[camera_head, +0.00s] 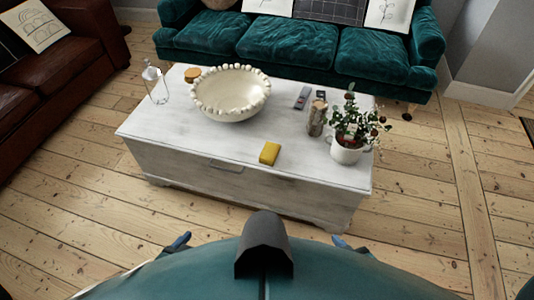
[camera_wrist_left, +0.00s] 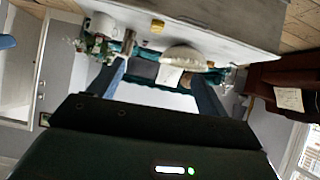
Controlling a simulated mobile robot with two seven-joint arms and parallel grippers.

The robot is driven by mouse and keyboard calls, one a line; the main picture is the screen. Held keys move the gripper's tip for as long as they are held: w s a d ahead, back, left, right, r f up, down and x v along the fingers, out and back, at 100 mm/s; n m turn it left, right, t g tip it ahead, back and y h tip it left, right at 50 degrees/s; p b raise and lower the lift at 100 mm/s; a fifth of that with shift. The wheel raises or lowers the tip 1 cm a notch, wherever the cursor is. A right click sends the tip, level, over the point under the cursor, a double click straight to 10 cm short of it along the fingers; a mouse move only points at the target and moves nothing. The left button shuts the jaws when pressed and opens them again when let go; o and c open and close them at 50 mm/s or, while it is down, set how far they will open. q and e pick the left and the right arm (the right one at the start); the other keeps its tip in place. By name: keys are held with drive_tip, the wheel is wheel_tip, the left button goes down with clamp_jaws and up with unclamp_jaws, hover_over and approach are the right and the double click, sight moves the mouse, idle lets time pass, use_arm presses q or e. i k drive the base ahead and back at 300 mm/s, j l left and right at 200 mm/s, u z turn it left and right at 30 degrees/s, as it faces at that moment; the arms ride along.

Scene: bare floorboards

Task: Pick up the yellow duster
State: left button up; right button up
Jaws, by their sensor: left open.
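The yellow duster (camera_head: 270,153) is a small block-like thing lying flat near the front edge of the white chest's top (camera_head: 225,140). It also shows in the left wrist view (camera_wrist_left: 157,26), where the scene appears upside down. My left gripper (camera_head: 180,241) shows only as a blue tip at the bottom left of the head view, well short of the chest. In the left wrist view its two fingers (camera_wrist_left: 160,78) are spread with nothing between them. My right gripper (camera_head: 341,242) shows only as a small blue tip; its jaws are hidden. Neither gripper touches the duster.
A large beaded cream bowl (camera_head: 231,94), a glass bottle (camera_head: 155,82), a remote (camera_head: 302,98), a wooden candle-like cylinder (camera_head: 316,118) and a potted plant (camera_head: 347,151) stand around the duster. A teal sofa (camera_head: 290,45) is behind; a brown sofa (camera_head: 50,75) is left. Floorboards are clear at right.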

sight(269, 154)
drive_tip(key=i+l, duration=0.1)
drive_tip(key=l, duration=0.2)
drive_tip(key=i+l, duration=0.15)
drive_tip(key=l, duration=0.15)
drive_tip(key=i+l, duration=0.1)
drive_tip(key=l, duration=0.25)
drive_tip(key=i+l, duration=0.1)
drive_tip(key=l, duration=0.2)
drive_tip(key=i+l+u, duration=0.1)
drive_tip(key=i, duration=0.5)
drive_tip(key=l, duration=0.05)
